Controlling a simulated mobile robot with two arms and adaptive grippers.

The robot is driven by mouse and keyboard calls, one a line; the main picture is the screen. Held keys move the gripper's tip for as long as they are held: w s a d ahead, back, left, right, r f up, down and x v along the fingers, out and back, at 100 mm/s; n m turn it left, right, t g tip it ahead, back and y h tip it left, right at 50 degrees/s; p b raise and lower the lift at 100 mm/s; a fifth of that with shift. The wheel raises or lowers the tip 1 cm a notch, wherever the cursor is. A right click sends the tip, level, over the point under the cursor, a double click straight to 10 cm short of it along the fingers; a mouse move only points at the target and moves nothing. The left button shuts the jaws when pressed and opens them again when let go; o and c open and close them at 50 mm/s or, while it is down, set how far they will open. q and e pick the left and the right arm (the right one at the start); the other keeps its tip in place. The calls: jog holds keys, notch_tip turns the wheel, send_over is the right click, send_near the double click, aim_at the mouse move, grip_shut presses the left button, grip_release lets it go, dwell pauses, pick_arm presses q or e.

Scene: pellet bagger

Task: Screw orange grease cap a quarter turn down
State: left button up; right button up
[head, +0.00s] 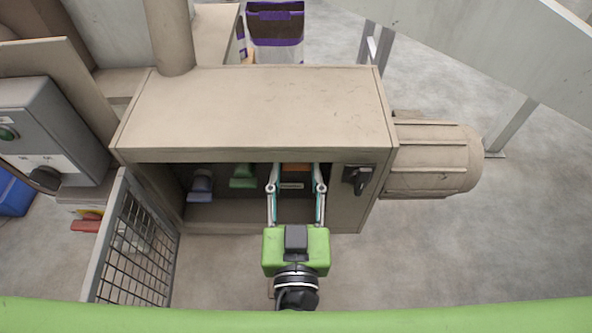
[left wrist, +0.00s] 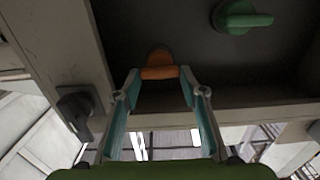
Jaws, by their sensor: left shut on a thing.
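The orange grease cap (head: 297,167) sits inside the open bay of the beige machine housing, mostly hidden behind my gripper in the head view. In the left wrist view the cap (left wrist: 158,72) shows a wing-like bar on a rounded body against the dark back wall. My left gripper (head: 296,172) reaches into the bay. Its two fingertips (left wrist: 160,72) are at either side of the cap's bar, shut on it. My right gripper is not in view.
A green cap (head: 243,177) and a blue-grey cap (head: 201,187) sit left of the orange one. A black latch (head: 357,178) is at the bay's right edge. The mesh door (head: 138,250) hangs open at left. The beige housing top (head: 265,105) overhangs the bay.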

pick_arm(q)
jog(key=shift+c, duration=0.8)
jog(key=m, duration=0.3)
jog(key=shift+b, duration=0.35)
jog(key=m, duration=0.2)
jog(key=shift+d+m, duration=0.1)
jog(key=shift+m, duration=0.3)
jog(key=m, duration=0.2)
jog(key=shift+m, duration=0.3)
jog(key=m+p, duration=0.2)
jog(key=m, duration=0.2)
jog(key=shift+m, duration=0.3)
jog(key=m+p, duration=0.1)
jog(key=m, duration=0.2)
jog(key=shift+w+d+m, duration=0.1)
jog(key=shift+m, duration=0.2)
jog(key=shift+f+m+p, duration=0.15)
jog(key=shift+m+p, duration=0.3)
jog(key=shift+m, duration=0.15)
